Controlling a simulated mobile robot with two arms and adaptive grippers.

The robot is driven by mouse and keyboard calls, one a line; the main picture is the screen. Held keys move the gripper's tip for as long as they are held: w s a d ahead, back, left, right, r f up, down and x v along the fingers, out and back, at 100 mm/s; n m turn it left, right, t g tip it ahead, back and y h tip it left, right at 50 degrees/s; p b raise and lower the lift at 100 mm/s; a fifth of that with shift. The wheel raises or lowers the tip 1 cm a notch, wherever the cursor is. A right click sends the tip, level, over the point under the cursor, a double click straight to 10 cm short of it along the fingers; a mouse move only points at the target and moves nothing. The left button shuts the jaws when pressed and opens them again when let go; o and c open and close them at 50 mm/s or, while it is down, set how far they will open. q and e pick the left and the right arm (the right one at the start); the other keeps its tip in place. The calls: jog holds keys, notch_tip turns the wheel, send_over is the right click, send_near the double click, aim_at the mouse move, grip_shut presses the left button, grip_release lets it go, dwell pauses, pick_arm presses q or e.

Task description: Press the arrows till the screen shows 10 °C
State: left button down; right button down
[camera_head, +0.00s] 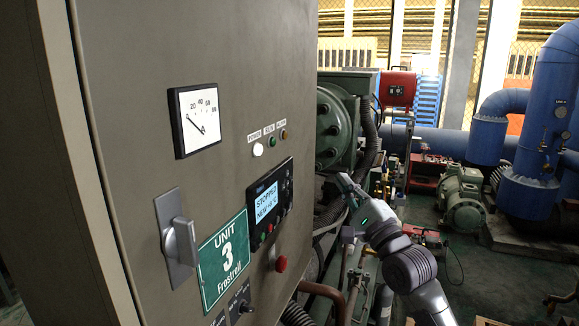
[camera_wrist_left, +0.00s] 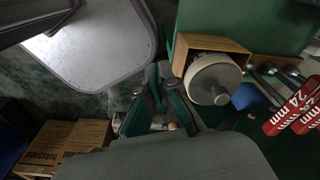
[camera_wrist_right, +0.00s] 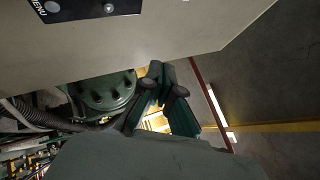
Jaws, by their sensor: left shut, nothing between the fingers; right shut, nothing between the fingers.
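The controller (camera_head: 270,205) is a dark panel on the grey cabinet door in the head view. Its lit blue screen (camera_head: 268,201) reads STOPPED above a line starting NEW; the number is too small to read surely. The controller's lower edge shows in the right wrist view, with a MENU button (camera_wrist_right: 52,7) and an arrow button (camera_wrist_right: 109,8). My right gripper (camera_head: 345,184) is shut and empty, to the right of the controller and apart from it. My left gripper (camera_wrist_left: 157,88) is shut and empty, seen only in its wrist view, away from the controller.
A gauge (camera_head: 196,118), a door handle (camera_head: 177,240), a red knob (camera_head: 281,264) and a UNIT 3 sign (camera_head: 223,260) are on the cabinet door (camera_head: 130,90). Green machinery (camera_head: 335,125) stands behind. Cardboard boxes (camera_wrist_left: 75,140) and red cylinders (camera_wrist_left: 290,108) lie near my left gripper.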

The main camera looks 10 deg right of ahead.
aim_at(286, 173)
jog(key=shift+w+a, duration=0.25)
jog(key=shift+a, duration=0.1)
jog(key=w+a, duration=0.4)
jog(key=a, duration=0.3)
jog(key=shift+w, duration=0.3)
jog(key=shift+w, duration=0.1)
dwell(1.2)
jog(key=shift+w+a+p, duration=0.15)
jog(key=shift+a+p, duration=0.15)
jog(key=shift+a, duration=0.05)
jog(key=shift+w+a, duration=0.2)
jog(key=shift+a, duration=0.05)
dwell(0.7)
jog(key=shift+s+d, duration=0.45)
jog(key=shift+d, duration=0.15)
dwell(0.4)
